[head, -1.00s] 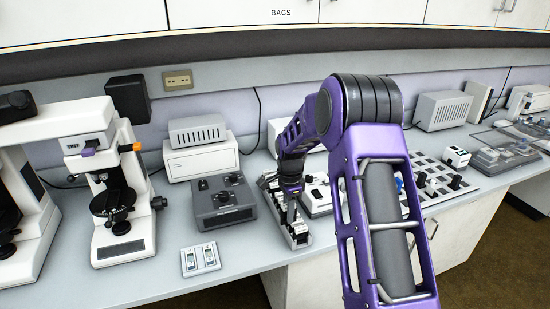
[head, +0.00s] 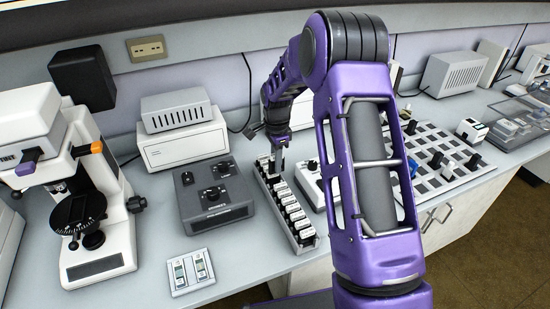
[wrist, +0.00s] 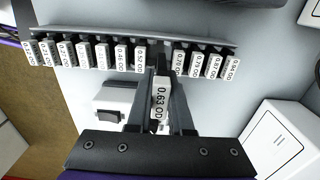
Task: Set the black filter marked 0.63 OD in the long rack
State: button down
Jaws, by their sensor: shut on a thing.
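In the wrist view my gripper (wrist: 161,82) is shut on the black filter (wrist: 160,98), whose white label reads 0.63 OD. The long rack (wrist: 120,29) runs across the top of this view with several labelled filters. The held filter lines up with the gap between 0.52 OD and 0.70 OD. Its label looks larger and nearer the camera than the racked ones; whether its far end touches the rack is hidden. In the head view my gripper (head: 278,155) points down at the far part of the long rack (head: 274,213), and the filter is hard to make out.
A grey control box (head: 213,195) stands close left of the rack and a white device (head: 312,183) close right. A grid board (head: 440,150) with black and blue knobs lies further right. A small two-slide plate (head: 191,272) lies at front left. Bare bench lies in front.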

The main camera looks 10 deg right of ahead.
aim_at(276, 180)
jog(key=shift+f+b, duration=2.15)
jog(key=shift+f, duration=1.45)
jog(key=c, duration=0.6)
grip_release()
jog(key=shift+r+p, duration=2.3)
jog(key=shift+r, duration=3.2)
